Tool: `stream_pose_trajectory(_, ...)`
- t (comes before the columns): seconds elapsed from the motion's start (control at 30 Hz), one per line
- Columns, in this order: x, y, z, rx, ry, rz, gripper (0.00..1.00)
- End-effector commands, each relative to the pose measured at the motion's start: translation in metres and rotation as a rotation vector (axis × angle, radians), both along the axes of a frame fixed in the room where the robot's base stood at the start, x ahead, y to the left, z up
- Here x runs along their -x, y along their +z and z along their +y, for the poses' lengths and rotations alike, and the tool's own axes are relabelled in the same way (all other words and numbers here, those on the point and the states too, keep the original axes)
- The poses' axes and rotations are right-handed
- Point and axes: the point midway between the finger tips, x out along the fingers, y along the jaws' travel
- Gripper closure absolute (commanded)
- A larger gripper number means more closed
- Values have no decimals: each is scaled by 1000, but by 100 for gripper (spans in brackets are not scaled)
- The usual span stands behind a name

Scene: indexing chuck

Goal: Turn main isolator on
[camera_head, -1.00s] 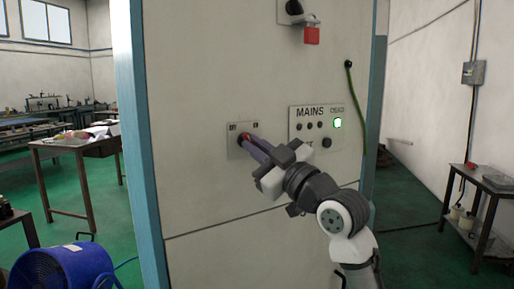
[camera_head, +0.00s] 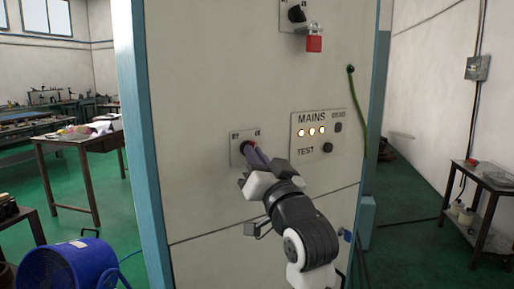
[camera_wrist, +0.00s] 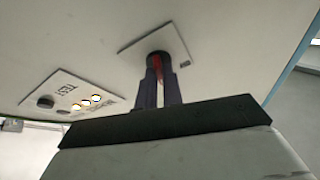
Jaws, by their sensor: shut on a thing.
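The isolator's small plate (camera_head: 236,158) is on the front of a pale cabinet with a red knob (camera_head: 246,147) at its middle. The knob shows as a red strip between my fingers in the wrist view (camera_wrist: 158,64). My gripper (camera_head: 250,149) is shut on the knob, and its fingers hide most of it. The plate's lettering is too small to read surely.
A red padlock (camera_head: 314,44) hangs under a black rotary switch (camera_head: 296,13) near the cabinet top. A green cable (camera_head: 362,115) hangs at the right. A blue fan (camera_head: 66,268) stands at lower left. A trolley (camera_head: 484,205) stands at right.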

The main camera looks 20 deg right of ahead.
Motion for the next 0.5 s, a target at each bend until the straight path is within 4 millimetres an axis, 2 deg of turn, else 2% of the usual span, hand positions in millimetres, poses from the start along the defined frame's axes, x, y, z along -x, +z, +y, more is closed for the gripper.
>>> stream_pose_trajectory(0.2, 0, 4, 2, -129, 1, 24, 100)
stream_pose_trajectory(0.5, 0, 2, 1, -214, -1, 39, 100)
